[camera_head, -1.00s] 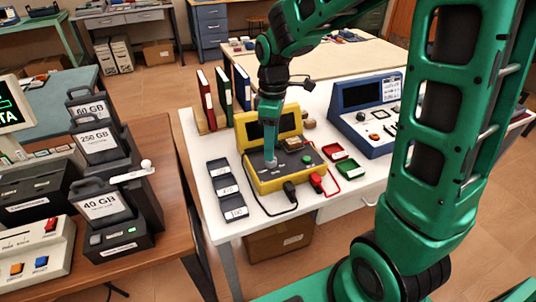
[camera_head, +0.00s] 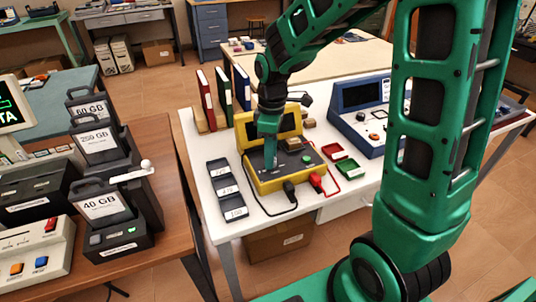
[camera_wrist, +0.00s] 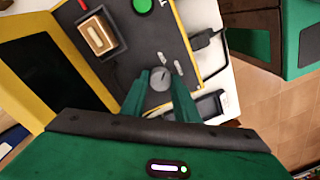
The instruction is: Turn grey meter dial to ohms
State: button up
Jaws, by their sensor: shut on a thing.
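The yellow meter (camera_head: 262,186) stands on the white table, with a dark front panel and a dark screen. Its grey dial (camera_wrist: 161,79) is a small round knob with a pale pointer line, seen in the wrist view. My gripper (camera_wrist: 160,84) is over the panel, with one green finger on each side of the dial, shut on it. White markings lie on the panel near the dial, too small to read. In the head view my gripper (camera_head: 269,152) reaches down to the panel and hides the dial.
A green button (camera_head: 306,159) and a socketed block (camera_wrist: 98,35) are close by on the panel. Labelled dark trays (camera_head: 226,187) stand left, a blue device (camera_head: 365,107) right, and binders (camera_head: 223,90) behind.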

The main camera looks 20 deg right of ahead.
jog(key=shift+d+m, duration=0.1)
jog(key=shift+m, duration=1.7)
jog(key=m, duration=0.5)
jog(key=o, duration=1.1)
jog(key=shift+c, duration=0.2)
notch_tip(320, 180, up, 11)
jog(key=shift+d, duration=0.3)
